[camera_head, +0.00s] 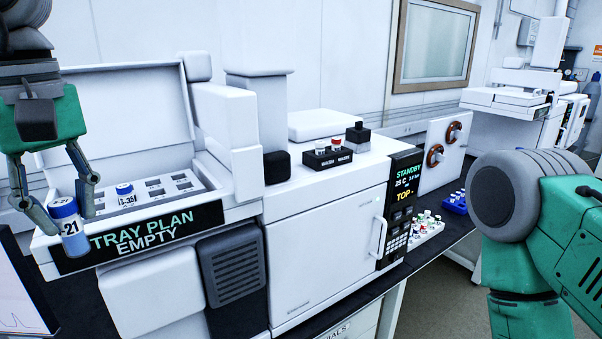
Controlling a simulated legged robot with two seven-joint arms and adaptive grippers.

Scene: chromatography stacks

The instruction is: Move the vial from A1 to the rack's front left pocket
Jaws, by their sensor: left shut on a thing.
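My left gripper (66,212) is at the left, in front of the open sample tray (108,222). It is shut on a vial (75,243) with a blue cap and a label ending in "21". The vial is held slightly tilted, over the left end of the "TRAY PLAN EMPTY" front panel (150,238). A second blue-capped vial (126,196) stands in the tray, to the right of the gripper. I cannot read A1 or tell which rack the task means. My right arm shows at the right edge, but its gripper is out of view.
A small black holder (322,163) with red- and white-capped vials sits on the white instrument (322,240). A white rack (428,231) with several vials and a blue rack (455,205) stand on the dark bench to the right. The raised tray lid (120,110) stands behind the tray.

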